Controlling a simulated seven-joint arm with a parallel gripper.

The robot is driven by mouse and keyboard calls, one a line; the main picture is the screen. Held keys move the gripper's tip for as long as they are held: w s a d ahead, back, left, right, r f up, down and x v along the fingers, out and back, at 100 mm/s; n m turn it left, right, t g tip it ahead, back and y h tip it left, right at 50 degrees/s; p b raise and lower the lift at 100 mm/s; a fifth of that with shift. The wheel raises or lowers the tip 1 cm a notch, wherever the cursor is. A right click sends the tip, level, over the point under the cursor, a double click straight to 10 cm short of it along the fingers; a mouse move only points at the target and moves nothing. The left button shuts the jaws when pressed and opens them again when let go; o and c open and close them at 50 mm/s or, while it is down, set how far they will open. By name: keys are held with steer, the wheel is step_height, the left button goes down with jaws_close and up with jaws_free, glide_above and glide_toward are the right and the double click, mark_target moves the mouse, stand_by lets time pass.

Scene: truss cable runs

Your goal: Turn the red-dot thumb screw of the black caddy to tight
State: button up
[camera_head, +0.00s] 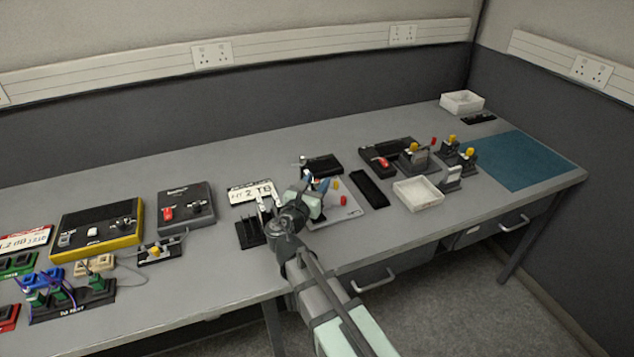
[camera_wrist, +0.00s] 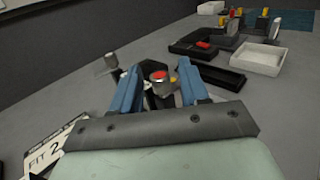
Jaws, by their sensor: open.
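A silver thumb screw with a red dot on top (camera_wrist: 160,77) shows in the wrist view between the two blue fingers of my gripper (camera_wrist: 161,88). The fingers stand apart on its left and right, and I cannot tell if either touches it. In the head view my gripper (camera_head: 316,184) is over the middle of the bench and hides the screw. A black box (camera_head: 322,163), perhaps the black caddy, lies just behind my gripper. A second silver knob (camera_wrist: 108,60) shows left of the fingers in the wrist view. The screw's base is mostly hidden.
A white card marked FIT 2 (camera_head: 251,192) lies left of my gripper. A grey plate (camera_head: 350,212) with red and yellow knobs is close at the right. Beyond are an empty black tray (camera_head: 370,188), a white bin (camera_head: 418,193) and several grey fixtures. The blue mat (camera_head: 520,160) is clear.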

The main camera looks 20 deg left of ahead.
steer(key=shift+w, duration=0.45)
jaws_close()
